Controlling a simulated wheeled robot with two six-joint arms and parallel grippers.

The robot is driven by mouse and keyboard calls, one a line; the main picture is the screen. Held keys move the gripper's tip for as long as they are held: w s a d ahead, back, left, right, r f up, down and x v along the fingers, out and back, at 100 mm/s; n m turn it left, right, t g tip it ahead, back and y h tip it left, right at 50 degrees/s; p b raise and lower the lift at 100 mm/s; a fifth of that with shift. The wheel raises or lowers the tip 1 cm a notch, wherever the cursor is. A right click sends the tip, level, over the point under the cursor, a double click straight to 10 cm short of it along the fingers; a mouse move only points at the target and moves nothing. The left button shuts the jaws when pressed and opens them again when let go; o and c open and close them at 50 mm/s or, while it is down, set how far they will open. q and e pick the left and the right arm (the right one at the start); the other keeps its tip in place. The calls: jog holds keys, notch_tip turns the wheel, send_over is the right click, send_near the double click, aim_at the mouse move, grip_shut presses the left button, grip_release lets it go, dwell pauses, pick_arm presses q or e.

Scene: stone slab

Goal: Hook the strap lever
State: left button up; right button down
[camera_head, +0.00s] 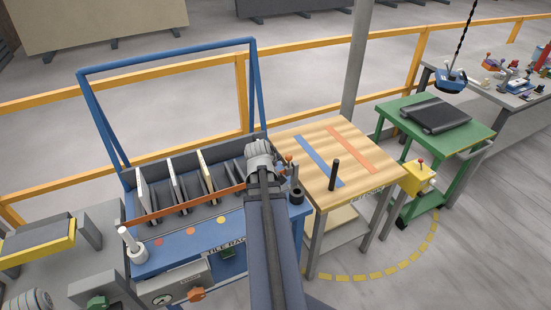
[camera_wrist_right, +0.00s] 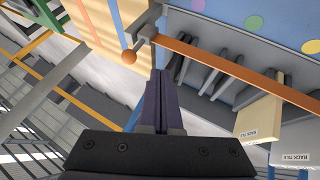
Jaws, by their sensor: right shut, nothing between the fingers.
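The blue tile rack (camera_head: 190,247) stands left of centre in the head view. Its orange strap (camera_head: 190,204) runs across the front of the slots, and its right end is hidden behind my right arm. In the right wrist view the strap (camera_wrist_right: 235,70) runs up to a grey lever (camera_wrist_right: 146,24) with an orange ball knob (camera_wrist_right: 129,57). Whether the strap is hooked there, I cannot tell. My right gripper (camera_wrist_right: 161,76) is shut and empty, its tips just below the strap's end and beside the knob. My left gripper is out of view.
Several upright tiles (camera_head: 142,188) stand in the rack. A wooden-topped table (camera_head: 310,140) with a dark peg (camera_head: 334,174) is close on the right. A green table (camera_head: 470,125) and a yellow box (camera_head: 417,178) stand farther right. A blue frame (camera_head: 165,58) rises behind the rack.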

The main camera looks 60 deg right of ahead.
jog(key=p+v, duration=0.1)
jog(key=v, duration=0.2)
jog(key=shift+w+a+r+p, duration=0.15)
jog(key=shift+a+r+p, duration=0.05)
jog(key=shift+a+p, duration=0.2)
jog(key=w+a+f+n+y, duration=0.1)
jog(key=w+a, duration=0.4)
jog(key=a, duration=0.4)
jog(key=w+a+f+n+y, duration=0.15)
jog(key=w+a, duration=0.25)
jog(key=a, duration=0.5)
jog(key=w+a+f+n+y, duration=0.1)
jog(key=w+a+n+y, duration=0.1)
jog(key=w+a, duration=0.5)
jog(key=s+a+f+n+g+y, duration=0.1)
jog(key=s+a, duration=0.3)
jog(key=a, duration=1.1)
jog(key=s+a+n+g+y, duration=0.1)
jog(key=s+a+n, duration=0.3)
jog(key=a, duration=1.2)
jog(key=shift+s+a+f+g, duration=0.25)
jog(key=shift+a+f+g, duration=0.05)
jog(key=shift+a+f, duration=0.05)
